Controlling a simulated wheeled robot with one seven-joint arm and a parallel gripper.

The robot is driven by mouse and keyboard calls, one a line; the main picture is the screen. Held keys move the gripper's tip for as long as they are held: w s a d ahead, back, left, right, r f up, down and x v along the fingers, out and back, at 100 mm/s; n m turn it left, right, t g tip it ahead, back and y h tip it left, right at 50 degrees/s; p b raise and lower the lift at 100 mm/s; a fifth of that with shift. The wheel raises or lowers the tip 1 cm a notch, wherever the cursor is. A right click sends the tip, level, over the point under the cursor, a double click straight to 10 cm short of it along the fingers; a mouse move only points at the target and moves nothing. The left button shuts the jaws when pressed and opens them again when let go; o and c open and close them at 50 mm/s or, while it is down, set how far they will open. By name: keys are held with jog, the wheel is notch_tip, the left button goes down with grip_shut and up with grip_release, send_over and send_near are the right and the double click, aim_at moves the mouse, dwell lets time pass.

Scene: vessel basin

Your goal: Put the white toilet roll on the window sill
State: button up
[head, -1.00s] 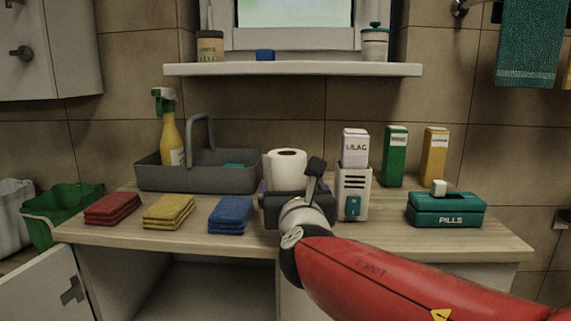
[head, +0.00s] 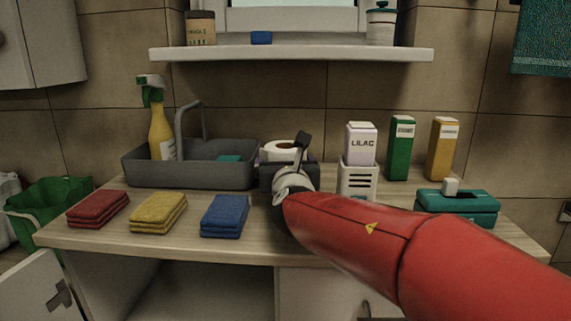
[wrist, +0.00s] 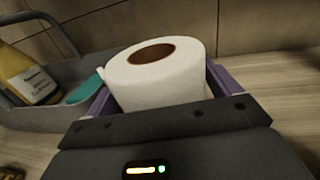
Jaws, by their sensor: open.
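The white toilet roll (head: 284,151) stands upright on the counter, right of the grey caddy, and is partly hidden behind my gripper in the head view. In the wrist view the roll (wrist: 157,75) sits between my gripper's purple fingers (wrist: 160,92), one on each side. My gripper (head: 288,160) is open around the roll; I cannot tell whether either finger touches it. The window sill (head: 290,54) is the white shelf above the counter, below the window.
On the sill are a brown jar (head: 201,28), a blue block (head: 261,38) and a white canister (head: 381,26). The grey caddy (head: 190,176) stands left of the roll. The lilac box (head: 360,144) in its white holder (head: 358,180) stands right. The sill's middle is clear.

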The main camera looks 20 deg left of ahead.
jog(key=c, duration=0.9)
